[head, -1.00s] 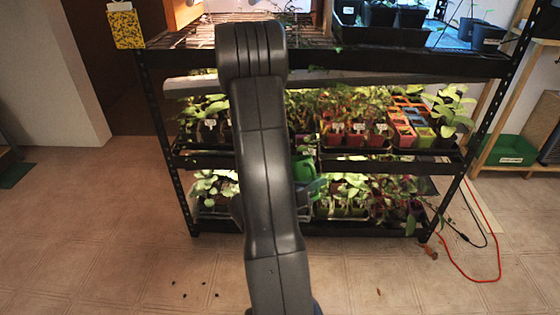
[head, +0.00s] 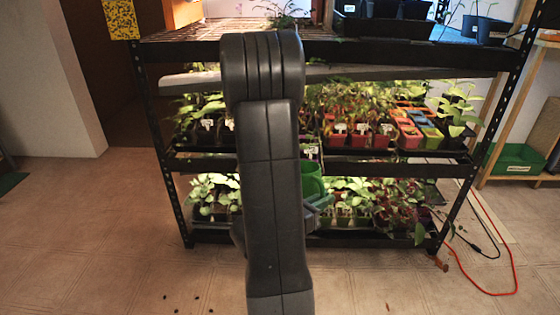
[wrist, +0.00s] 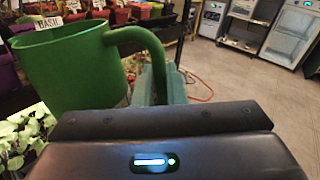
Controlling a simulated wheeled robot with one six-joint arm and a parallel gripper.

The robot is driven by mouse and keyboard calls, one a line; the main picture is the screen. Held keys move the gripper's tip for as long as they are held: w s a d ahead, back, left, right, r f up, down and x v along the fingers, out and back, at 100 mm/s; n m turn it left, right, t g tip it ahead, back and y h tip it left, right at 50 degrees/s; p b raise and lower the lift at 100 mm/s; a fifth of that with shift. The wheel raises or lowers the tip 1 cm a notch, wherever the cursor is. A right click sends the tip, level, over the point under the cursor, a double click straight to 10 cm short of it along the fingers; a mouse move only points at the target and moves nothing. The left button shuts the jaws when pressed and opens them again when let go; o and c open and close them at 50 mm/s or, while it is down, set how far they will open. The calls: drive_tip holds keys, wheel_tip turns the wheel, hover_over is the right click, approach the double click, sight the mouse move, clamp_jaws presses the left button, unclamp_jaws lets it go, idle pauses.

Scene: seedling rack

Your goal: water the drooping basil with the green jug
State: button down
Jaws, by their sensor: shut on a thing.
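The green jug (head: 312,180) is partly hidden behind my arm in the head view, in front of the rack's lower shelves. In the wrist view the jug (wrist: 72,72) fills the left side, looking roughly upright, its handle curving to the right. A white label reading BASIL (wrist: 48,23) shows just beyond the jug's rim. The plant belonging to it is mostly hidden by the jug, and I cannot tell whether it droops.
The black rack's middle shelf (head: 350,168) holds several potted plants with white labels. Leafy seedlings (head: 350,200) crowd the bottom shelf. A red cable (head: 480,287) lies on the floor at right. Open floor (head: 100,235) lies to the left.

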drive_tip(key=shift+s+d+f+m+b, duration=0.15)
drive_tip(key=shift+f+m+b, duration=0.15)
drive_tip(key=shift+f+b, duration=0.3)
drive_tip(key=shift+s+f+m+b, duration=0.1)
drive_tip(key=shift+f+m+b, duration=0.2)
drive_tip(key=shift+f+b, duration=0.3)
drive_tip(key=shift+s+d+f+m, duration=0.15)
drive_tip(key=shift+f+m, duration=0.35)
drive_tip(key=shift+f, duration=0.05)
drive_tip(key=shift+r+t+p, duration=0.1)
drive_tip(key=shift+t+p, duration=0.2)
drive_tip(key=w+a+r+n+t+y+p, duration=0.2)
drive_tip(key=w+r+p, duration=0.3)
drive_tip(key=r+p, duration=0.6)
drive_tip(key=w+a+r+n+t+y+p, duration=0.2)
drive_tip(key=w+r+p, duration=0.4)
drive_tip(key=r+p, duration=0.5)
drive_tip(key=w+a+r+n+t+y+p, duration=0.1)
drive_tip(key=w+a+r+y+p, duration=0.3)
drive_tip(key=r+p, duration=0.7)
drive_tip(key=shift+w+a+r+n+t+y+p, duration=0.35)
drive_tip(key=shift+w+n+p, duration=0.7)
drive_tip(key=shift+p, duration=2.1)
drive_tip(key=shift+w+d, duration=0.1)
drive_tip(key=shift+w, duration=0.05)
